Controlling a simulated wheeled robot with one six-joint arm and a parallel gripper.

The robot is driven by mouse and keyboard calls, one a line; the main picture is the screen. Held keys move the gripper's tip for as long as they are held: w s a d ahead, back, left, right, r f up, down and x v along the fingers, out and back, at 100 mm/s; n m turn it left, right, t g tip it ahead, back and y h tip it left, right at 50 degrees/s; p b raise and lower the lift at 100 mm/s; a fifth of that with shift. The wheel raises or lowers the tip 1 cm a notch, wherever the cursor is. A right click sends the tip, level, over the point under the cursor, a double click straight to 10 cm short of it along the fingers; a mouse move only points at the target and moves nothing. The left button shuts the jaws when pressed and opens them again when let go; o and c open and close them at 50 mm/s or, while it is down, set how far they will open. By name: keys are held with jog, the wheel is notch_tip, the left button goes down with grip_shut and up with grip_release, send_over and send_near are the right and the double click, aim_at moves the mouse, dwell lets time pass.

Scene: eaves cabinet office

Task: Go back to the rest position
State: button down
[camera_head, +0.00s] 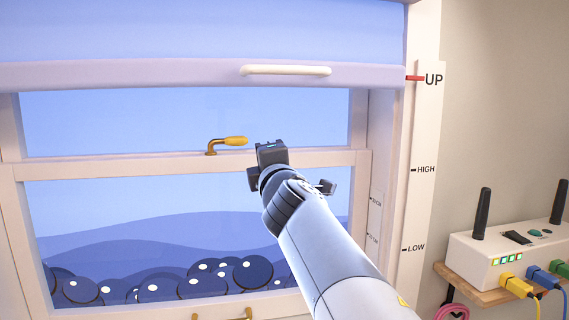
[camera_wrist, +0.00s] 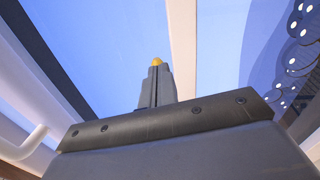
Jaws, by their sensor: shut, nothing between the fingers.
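My gripper (camera_head: 271,151) is in front of the window, in the middle of the head view, at the end of my arm. It is shut and empty. In the wrist view my gripper (camera_wrist: 157,72) shows its fingers together, with a yellow tip of something just beyond them. That yellow looks like the window latch (camera_head: 228,142), a brass lever with a yellow grip on the middle rail. In the head view the latch lies just left of my gripper. I cannot tell whether they touch.
A lilac blind bar (camera_head: 130,75) with a white handle (camera_head: 286,71) crosses the window above my gripper. A red pointer (camera_head: 415,78) lies level with UP on the scale (camera_head: 428,140). A white router (camera_head: 510,252) with cables stands on a wooden shelf at the right.

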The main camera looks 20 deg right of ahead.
jog(key=shift+s+d+f+p, duration=0.1)
jog(key=shift+s+d+p, duration=0.35)
jog(key=shift+s, duration=0.35)
jog(key=shift+s+d+f+p, duration=0.1)
jog(key=shift+s+d+p, duration=0.25)
jog(key=shift+s+d, duration=0.35)
jog(key=shift+s+d+f+p, duration=0.1)
jog(key=shift+s+d+p, duration=0.3)
jog(key=shift+s, duration=0.5)
jog(key=shift+a, duration=0.1)
